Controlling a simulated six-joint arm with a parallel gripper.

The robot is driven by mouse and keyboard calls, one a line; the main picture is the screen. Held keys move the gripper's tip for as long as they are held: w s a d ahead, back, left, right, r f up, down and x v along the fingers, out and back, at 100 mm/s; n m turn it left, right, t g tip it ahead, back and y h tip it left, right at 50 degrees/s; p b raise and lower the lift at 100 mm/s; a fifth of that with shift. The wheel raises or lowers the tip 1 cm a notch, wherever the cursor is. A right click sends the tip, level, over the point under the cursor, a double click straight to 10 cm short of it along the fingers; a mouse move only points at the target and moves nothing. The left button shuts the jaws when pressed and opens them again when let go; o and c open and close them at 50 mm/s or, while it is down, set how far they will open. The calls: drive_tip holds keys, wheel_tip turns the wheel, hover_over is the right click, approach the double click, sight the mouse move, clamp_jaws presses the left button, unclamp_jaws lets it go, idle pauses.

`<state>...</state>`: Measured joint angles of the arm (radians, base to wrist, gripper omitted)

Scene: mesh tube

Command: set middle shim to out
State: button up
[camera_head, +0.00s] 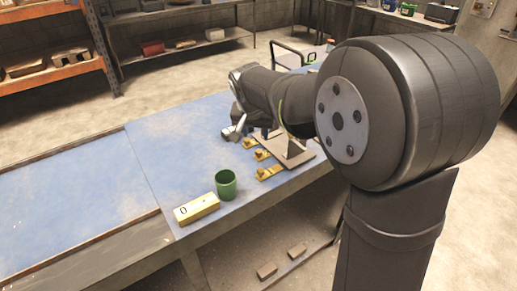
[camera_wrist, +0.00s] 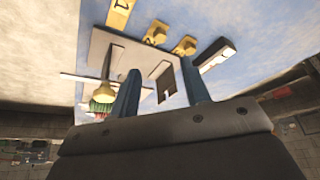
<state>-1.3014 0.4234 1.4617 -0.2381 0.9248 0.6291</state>
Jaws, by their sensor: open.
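Three yellow shims with raised knobs lie in a row beside a beige plate (camera_head: 290,152) in the head view. The middle shim (camera_head: 262,154) lies between the far shim (camera_head: 250,142) and the near shim (camera_head: 270,172).
A green cup (camera_head: 226,184) and a yellow block marked 0 (camera_head: 197,208) stand near the table's front edge. The blue tabletop (camera_head: 170,150) is clear to the left. In the wrist view, a dark and white bar (camera_wrist: 214,54) lies right of the yellow pieces.

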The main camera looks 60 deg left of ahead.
sight(259, 151)
drive_tip(key=x, duration=1.1)
drive_tip(key=shift+f, duration=0.1)
